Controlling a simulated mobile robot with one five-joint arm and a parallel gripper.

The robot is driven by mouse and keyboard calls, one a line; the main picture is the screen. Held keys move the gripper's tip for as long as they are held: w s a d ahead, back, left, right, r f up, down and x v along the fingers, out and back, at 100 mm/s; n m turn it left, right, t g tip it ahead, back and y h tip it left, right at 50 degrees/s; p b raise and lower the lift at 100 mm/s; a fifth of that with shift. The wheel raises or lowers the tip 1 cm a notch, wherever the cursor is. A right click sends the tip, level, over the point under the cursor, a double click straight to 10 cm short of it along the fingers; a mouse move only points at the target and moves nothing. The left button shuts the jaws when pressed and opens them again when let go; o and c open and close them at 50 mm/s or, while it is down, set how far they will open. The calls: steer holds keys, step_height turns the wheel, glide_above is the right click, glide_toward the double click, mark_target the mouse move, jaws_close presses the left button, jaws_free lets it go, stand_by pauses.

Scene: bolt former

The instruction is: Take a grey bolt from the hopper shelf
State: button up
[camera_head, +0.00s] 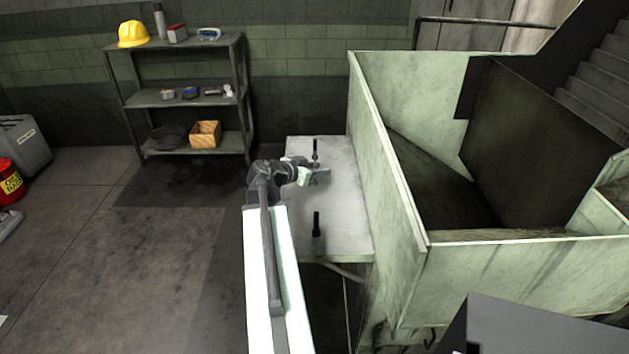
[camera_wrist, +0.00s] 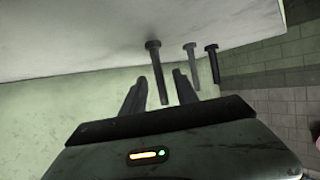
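Two dark bolts stand on the pale hopper shelf (camera_head: 340,215) in the head view: one far bolt (camera_head: 315,149) and one near bolt (camera_head: 316,225). My gripper (camera_head: 320,174) is low over the shelf between them. The wrist view looks upside down, with the shelf along the top. There a grey bolt (camera_wrist: 157,75) shows in the space between my open fingers (camera_wrist: 158,88), with gaps on both sides. A lighter grey bolt (camera_wrist: 192,65) and a darker bolt (camera_wrist: 213,65) stand farther right. I cannot tell whether the fingers reach around the nearest bolt.
The green hopper wall (camera_head: 385,150) rises along the shelf's right side. A rack (camera_head: 180,97) with a yellow helmet (camera_head: 133,33) and a wooden box (camera_head: 205,134) stands at the back left.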

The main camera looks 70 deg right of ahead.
steer(key=shift+x, duration=1)
jaws_close()
step_height(320, 180, up, 10)
steer(key=p, duration=1)
